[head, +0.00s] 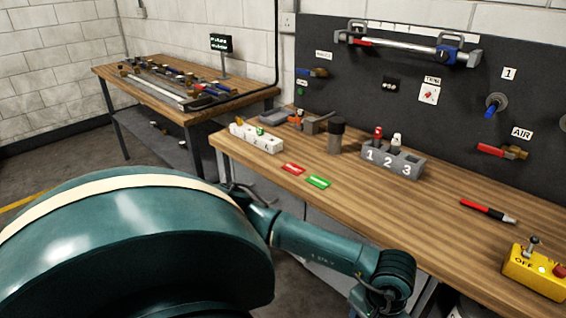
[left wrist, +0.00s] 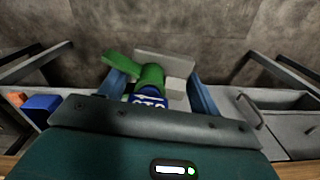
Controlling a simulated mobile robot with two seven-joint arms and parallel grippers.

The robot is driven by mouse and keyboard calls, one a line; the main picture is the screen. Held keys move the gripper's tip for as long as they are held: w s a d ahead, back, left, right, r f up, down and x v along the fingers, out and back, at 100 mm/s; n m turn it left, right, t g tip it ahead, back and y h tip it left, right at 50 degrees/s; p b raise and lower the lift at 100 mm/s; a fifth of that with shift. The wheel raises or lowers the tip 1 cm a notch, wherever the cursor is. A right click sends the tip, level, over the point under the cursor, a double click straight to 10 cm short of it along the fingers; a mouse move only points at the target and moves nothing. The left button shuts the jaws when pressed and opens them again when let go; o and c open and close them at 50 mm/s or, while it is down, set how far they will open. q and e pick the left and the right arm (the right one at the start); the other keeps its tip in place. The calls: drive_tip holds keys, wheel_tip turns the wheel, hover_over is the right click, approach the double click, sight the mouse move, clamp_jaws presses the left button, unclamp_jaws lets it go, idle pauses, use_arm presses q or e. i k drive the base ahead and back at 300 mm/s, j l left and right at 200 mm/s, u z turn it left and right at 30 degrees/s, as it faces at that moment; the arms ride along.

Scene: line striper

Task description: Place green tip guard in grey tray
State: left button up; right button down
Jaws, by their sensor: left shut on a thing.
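In the left wrist view my left gripper (left wrist: 158,92) is shut on a green piece that I take for the green tip guard (left wrist: 150,76). A green tab sticks out to its left, and a blue face with white marks shows at its near end. A pale grey block shows just behind it. In the head view a shallow grey tray (head: 276,116) lies at the far left end of the near bench. My teal arm fills the lower left there, and neither gripper can be seen in that view.
The wooden bench (head: 440,215) bears a white holder (head: 256,139), red (head: 292,169) and green (head: 318,182) tags, a dark cylinder (head: 336,136), a numbered grey block (head: 390,164), a red pen (head: 487,210) and a yellow control box (head: 537,272). Its middle front is clear.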

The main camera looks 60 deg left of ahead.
sight(277, 116)
drive_tip(key=k+j, duration=0.1)
drive_tip(key=j, duration=0.5)
drive_tip(key=k+j+z, duration=0.1)
drive_tip(key=j, duration=0.5)
drive_tip(key=k+j, duration=0.1)
drive_tip(key=j, duration=0.5)
drive_tip(key=k+j+z, duration=0.1)
drive_tip(key=j, duration=0.5)
drive_tip(key=k+j, duration=0.15)
drive_tip(key=j, duration=0.4)
drive_tip(key=k+j+z, duration=0.1)
drive_tip(key=j, duration=0.5)
drive_tip(key=k+j, duration=0.2)
drive_tip(key=j, duration=0.4)
drive_tip(key=k+j+z, duration=0.1)
drive_tip(key=j, duration=0.45)
